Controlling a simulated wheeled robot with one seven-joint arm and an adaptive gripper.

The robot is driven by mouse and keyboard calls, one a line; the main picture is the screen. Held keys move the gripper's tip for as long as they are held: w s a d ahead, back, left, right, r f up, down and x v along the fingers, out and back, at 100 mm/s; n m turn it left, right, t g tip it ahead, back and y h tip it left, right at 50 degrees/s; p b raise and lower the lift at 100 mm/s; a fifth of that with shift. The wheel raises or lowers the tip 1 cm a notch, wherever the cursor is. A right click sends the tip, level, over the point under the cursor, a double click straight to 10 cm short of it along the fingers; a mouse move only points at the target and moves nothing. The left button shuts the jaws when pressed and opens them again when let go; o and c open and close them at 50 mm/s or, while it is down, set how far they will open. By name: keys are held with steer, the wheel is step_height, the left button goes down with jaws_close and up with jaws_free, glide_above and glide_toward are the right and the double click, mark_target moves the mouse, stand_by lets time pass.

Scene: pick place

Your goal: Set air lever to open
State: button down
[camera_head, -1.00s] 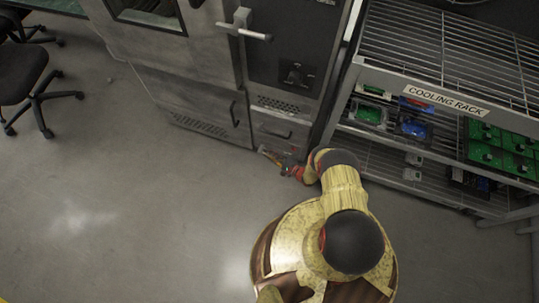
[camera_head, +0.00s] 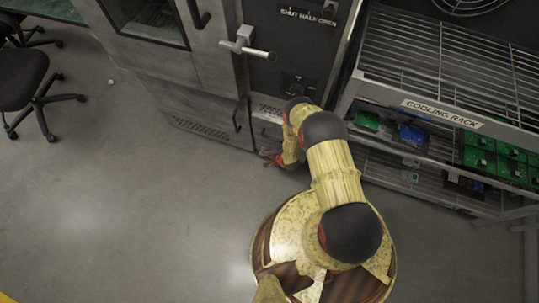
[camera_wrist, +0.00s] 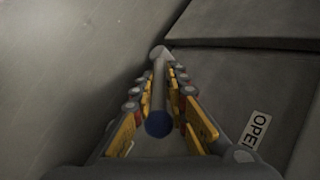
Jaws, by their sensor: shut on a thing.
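A grey rod with a blue end, which looks like the air lever (camera_wrist: 158,122), runs between the two fingers of my gripper (camera_wrist: 160,78) in the wrist view. The fingers are shut on it, one on each side. A white label (camera_wrist: 256,130) with letters reading "OPE", cut short, is on the metal surface to the right of the fingers. In the head view my gripper (camera_head: 268,154) is small and low beside the cabinet (camera_head: 215,105), partly hidden by my arm. I cannot make out the lever there.
A handle (camera_head: 244,42) sticks out from the cabinet, near a panel labelled "SHUT HALF OPEN" (camera_head: 308,18). A cooling rack (camera_head: 440,108) with boards stands close on the right. An office chair (camera_head: 30,90) is at the left.

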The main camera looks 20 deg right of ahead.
steer(key=shift+w+a+r+n+g+h, duration=0.15)
steer(key=shift+a+r+g+h, duration=0.15)
steer(key=shift+g+h, duration=0.2)
steer(key=shift+w+a+r+n+g+h, duration=0.15)
steer(key=shift+a+g+h, duration=0.1)
steer(key=shift+g+h, duration=0.25)
steer(key=shift+w+r+h+b, duration=0.1)
steer(key=shift+w+h+b, duration=0.1)
steer(key=shift+h+b, duration=0.1)
steer(key=c, duration=1.9)
jaws_free()
steer(key=shift+o, duration=0.3)
steer(key=shift+r, duration=0.15)
steer(key=v, duration=1.1)
steer(key=shift+s+r, duration=0.2)
steer(key=shift+r, duration=0.1)
